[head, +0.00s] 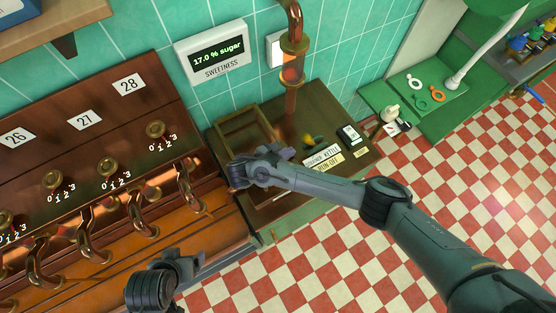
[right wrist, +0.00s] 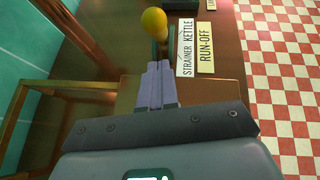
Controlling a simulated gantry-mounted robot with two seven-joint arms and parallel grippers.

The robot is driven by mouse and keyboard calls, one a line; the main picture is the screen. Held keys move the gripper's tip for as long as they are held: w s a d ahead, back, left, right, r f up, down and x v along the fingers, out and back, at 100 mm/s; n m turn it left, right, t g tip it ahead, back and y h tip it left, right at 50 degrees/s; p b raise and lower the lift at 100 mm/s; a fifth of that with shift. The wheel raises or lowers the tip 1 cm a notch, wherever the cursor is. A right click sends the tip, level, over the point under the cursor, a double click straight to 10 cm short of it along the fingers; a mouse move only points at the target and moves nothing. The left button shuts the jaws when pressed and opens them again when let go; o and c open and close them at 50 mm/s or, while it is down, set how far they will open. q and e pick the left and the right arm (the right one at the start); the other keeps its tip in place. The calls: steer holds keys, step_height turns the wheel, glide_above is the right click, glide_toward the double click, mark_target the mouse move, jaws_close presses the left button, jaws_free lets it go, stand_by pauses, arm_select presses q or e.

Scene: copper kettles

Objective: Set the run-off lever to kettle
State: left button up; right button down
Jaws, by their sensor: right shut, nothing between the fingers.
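The run-off lever has a yellow knob (right wrist: 154,22) at the top of the right wrist view, left of the word KETTLE. In the head view the lever (head: 307,140) stands on the brown counter behind its labels. The STRAINER KETTLE label (right wrist: 186,48) and the RUN-OFF label (right wrist: 205,48) lie beside it. I cannot tell which side the lever is set to. My right gripper (right wrist: 160,66) is shut and empty, its fingertips just short of the knob; contact is unclear. It also shows in the head view (head: 287,152). My left gripper (head: 189,262) is at the lower left, its jaws unclear.
A copper pipe with a sight glass (head: 292,68) rises behind the lever. A wooden frame (head: 250,112) stands left of it. A sugar display (head: 212,52) reads 17.0 %. Numbered copper taps (head: 187,190) line the left. A small dark device (head: 349,134) sits right of the lever.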

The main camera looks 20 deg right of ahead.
mark_target(310, 142)
steer(key=shift+w+d+r, duration=0.25)
steer(key=shift+d, duration=0.25)
steer(key=shift+w+d+r, duration=0.25)
steer(key=shift+d, duration=0.25)
steer(key=shift+w+d+r, duration=0.1)
steer(key=shift+w+d, duration=0.15)
steer(key=shift+d, duration=0.3)
